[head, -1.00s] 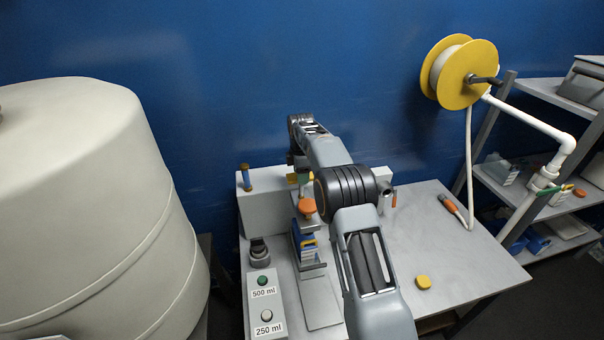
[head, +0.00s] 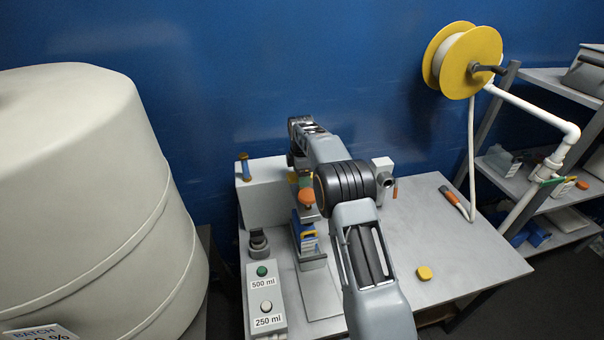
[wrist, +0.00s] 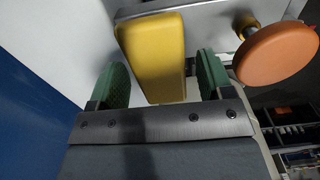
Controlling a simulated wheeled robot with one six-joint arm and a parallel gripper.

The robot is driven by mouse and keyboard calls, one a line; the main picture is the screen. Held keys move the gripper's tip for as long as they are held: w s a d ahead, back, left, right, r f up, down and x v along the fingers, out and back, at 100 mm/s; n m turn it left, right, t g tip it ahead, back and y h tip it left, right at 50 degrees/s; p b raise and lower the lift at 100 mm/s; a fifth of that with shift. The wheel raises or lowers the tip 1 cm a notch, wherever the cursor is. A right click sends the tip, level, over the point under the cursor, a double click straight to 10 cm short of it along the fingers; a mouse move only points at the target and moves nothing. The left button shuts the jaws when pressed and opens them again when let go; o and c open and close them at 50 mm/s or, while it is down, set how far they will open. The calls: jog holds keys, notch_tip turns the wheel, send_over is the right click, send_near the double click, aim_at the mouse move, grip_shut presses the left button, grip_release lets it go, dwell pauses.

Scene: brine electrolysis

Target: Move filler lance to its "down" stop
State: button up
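The yellow block-shaped handle (wrist: 155,55), which I take to be the filler lance's, lies between my gripper's fingers in the wrist view. My gripper (wrist: 163,82) has two green finger pads, apart, with a narrow gap showing on each side of the handle. An orange round knob (wrist: 278,55) is close to the right of the right finger. In the head view my arm hides most of the gripper and lance.
A control box (head: 263,300) with 500 ml and 250 ml buttons stands front left on the bench (head: 445,235). A yellow object (head: 424,273) and an orange-handled tool (head: 454,202) lie right. A large tank (head: 90,190) is left; a yellow reel (head: 468,62) and shelves are right.

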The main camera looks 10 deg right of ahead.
jog(key=shift+r, duration=0.1)
notch_tip(320, 180, up, 14)
jog(key=shift+f+p, duration=0.15)
jog(key=shift+p, duration=0.35)
dwell(0.5)
